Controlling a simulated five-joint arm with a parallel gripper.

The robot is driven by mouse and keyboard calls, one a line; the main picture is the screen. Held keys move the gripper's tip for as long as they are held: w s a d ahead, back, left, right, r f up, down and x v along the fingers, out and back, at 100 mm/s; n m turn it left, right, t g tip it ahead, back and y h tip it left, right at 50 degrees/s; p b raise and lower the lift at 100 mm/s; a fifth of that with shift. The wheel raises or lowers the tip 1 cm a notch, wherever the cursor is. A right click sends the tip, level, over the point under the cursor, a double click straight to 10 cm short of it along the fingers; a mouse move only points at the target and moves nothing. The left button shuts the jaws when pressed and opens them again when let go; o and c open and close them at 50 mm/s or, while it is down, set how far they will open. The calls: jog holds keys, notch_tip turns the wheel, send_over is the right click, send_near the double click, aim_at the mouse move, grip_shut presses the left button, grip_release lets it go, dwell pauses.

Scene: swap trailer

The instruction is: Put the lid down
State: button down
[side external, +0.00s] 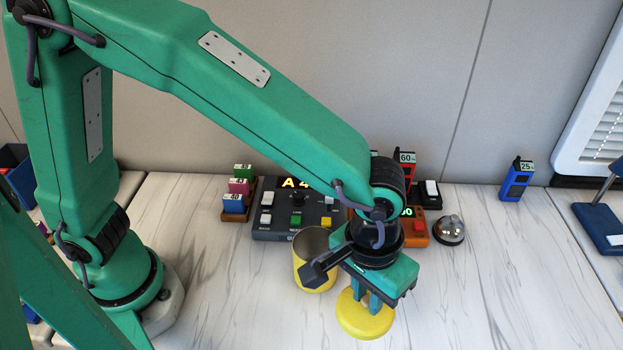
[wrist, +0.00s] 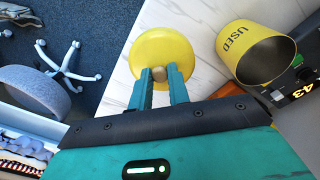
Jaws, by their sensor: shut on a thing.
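The lid (side external: 365,318) is a round yellow disc with a small tan knob on top. My gripper (side external: 368,296) points down and is shut on the knob. The lid also shows in the wrist view (wrist: 157,50), with the knob (wrist: 172,72) between my two green fingers (wrist: 165,85). I cannot tell whether the lid touches the marble-look table (side external: 230,290) or hangs just above it. A yellow can (side external: 312,270) stands open, without a cover, beside my gripper on the left. In the wrist view the can (wrist: 250,60) is marked "USED".
Behind the can is a dark control panel (side external: 285,222) with buttons and a display. Small coloured blocks (side external: 236,190) stand in a rack at its left. A silver bell (side external: 449,230) and a blue device (side external: 516,180) stand to the right. The table's front right is clear.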

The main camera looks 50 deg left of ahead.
jog(key=shift+w+f, duration=0.1)
jog(key=shift+w, duration=0.1)
jog(key=w+a+f, duration=0.1)
jog(key=w+f, duration=0.1)
jog(key=w, duration=0.1)
jog(key=w+a+f, duration=0.2)
jog(key=w, duration=0.2)
jog(key=w+a+f, duration=0.1)
jog(key=w+f, duration=0.2)
jog(key=shift+w+a, duration=0.2)
jog(key=shift+w, duration=0.05)
jog(key=shift+f, duration=1.95)
jog(key=c, duration=1.3)
grip_release()
jog(key=shift+s+a+r, duration=0.1)
jog(key=shift+a+r, duration=0.05)
jog(key=shift+r, duration=1.85)
jog(key=shift+w+a+r, duration=0.1)
jog(key=shift+a+r, duration=0.05)
jog(key=shift+r, duration=1.85)
jog(key=shift+s+a+r, duration=0.1)
jog(key=shift+a+r, duration=0.05)
jog(key=shift+r, duration=1.85)
